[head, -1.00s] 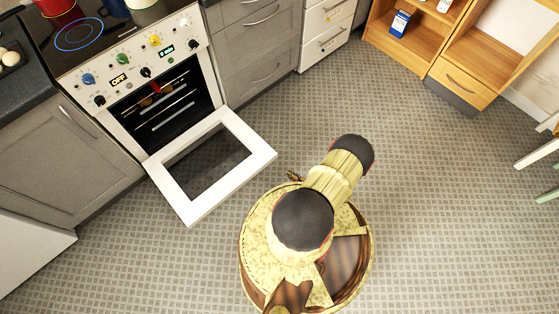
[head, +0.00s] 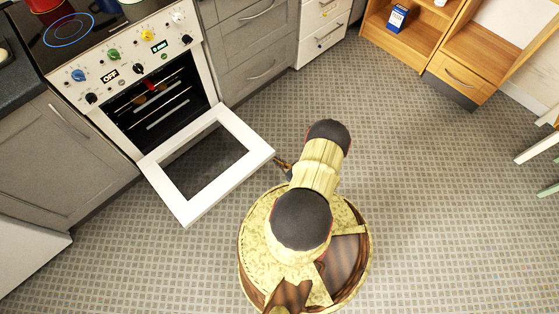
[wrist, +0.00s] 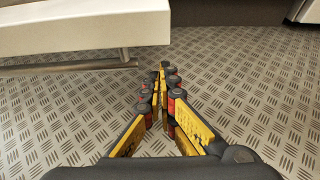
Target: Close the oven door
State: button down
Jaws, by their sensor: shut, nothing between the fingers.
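The white oven (head: 137,60) stands at the left in the head view, with its cavity open to view. Its door (head: 180,206) is folded down, lying out over the floor, a white frame around a dark glass pane. In the wrist view the white door edge (wrist: 85,38) shows at the upper left, above the floor. My gripper (wrist: 160,72) is shut and empty, low over the floor and to the right of the door edge. In the head view my gripper (head: 281,163) shows only in part, by the door's outer right corner. I cannot tell if they touch.
Grey cabinets (head: 248,62) flank the oven. A wooden shelf unit (head: 420,40) stands at the upper right and part of a white chair (head: 540,147) at the right edge. The patterned floor is clear around my base.

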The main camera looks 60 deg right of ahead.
jog(key=shift+r, duration=0.8)
jog(key=shift+r, duration=0.1)
